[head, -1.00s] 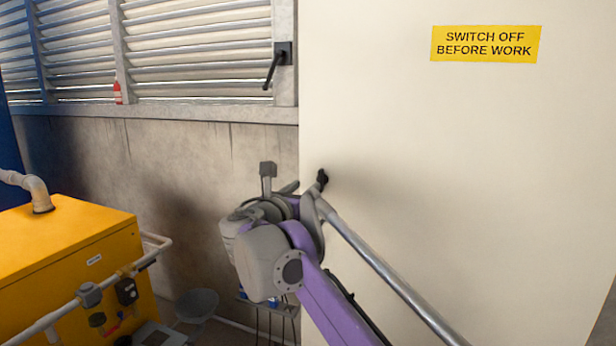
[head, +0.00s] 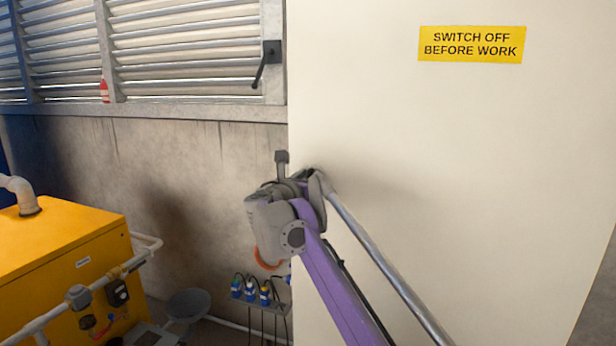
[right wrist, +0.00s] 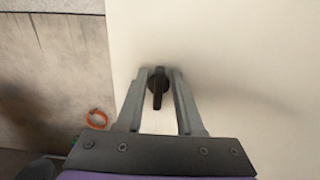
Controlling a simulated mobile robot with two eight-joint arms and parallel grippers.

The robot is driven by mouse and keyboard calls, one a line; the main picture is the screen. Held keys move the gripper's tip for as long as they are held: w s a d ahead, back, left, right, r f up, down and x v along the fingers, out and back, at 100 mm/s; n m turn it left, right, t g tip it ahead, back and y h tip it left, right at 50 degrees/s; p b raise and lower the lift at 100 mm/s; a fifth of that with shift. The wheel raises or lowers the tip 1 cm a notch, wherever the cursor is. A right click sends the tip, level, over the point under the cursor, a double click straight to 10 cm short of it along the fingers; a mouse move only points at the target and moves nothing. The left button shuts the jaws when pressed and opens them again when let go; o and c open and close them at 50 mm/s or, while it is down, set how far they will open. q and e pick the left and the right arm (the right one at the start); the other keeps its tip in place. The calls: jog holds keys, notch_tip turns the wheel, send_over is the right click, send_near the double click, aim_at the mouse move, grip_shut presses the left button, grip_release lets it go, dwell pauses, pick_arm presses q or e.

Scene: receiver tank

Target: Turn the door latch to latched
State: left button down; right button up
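The door latch (right wrist: 158,86) is a black knob with a short lever on the cream door (head: 450,190). In the right wrist view its lever points down the picture, close to upright. My right gripper (right wrist: 160,74) has its two grey fingers on either side of the latch, with a gap showing beside the lever. I cannot tell whether a fingertip touches the round base. In the head view my right wrist hides the latch. My left gripper is not in view.
A yellow sign (head: 471,44) is on the door. A black handle (head: 266,62) is on the louvre frame to the left. A yellow machine (head: 60,250) with pipes stands lower left. An orange ring (right wrist: 97,119) and blue connectors (head: 250,290) are by the wall.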

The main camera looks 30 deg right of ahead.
jog(key=c, duration=0.5)
jog(key=shift+s+a, duration=0.1)
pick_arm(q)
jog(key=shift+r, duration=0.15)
pick_arm(e)
jog(key=m+p, duration=0.2)
jog(key=m, duration=0.1)
jog(key=shift+s+d+r+p, duration=0.15)
jog(key=shift+s+d+p, duration=0.05)
jog(key=shift+p, duration=0.2)
pick_arm(q)
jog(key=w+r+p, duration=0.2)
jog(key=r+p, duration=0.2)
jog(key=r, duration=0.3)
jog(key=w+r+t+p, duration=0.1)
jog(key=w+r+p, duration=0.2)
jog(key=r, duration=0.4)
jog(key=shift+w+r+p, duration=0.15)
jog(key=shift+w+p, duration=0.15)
jog(key=shift+p, duration=0.2)
pick_arm(e)
jog(key=shift+s+d+f+m, duration=0.15)
jog(key=shift+f+m, duration=0.15)
jog(key=shift+m, duration=2.15)
jog(key=shift+s+d+f+m, duration=0.15)
jog(key=shift+f+m, duration=0.15)
jog(key=shift+m, duration=2.2)
jog(key=shift+s+d+f+m, duration=0.15)
jog(key=shift+f+m, duration=0.15)
jog(key=shift+m, duration=2.15)
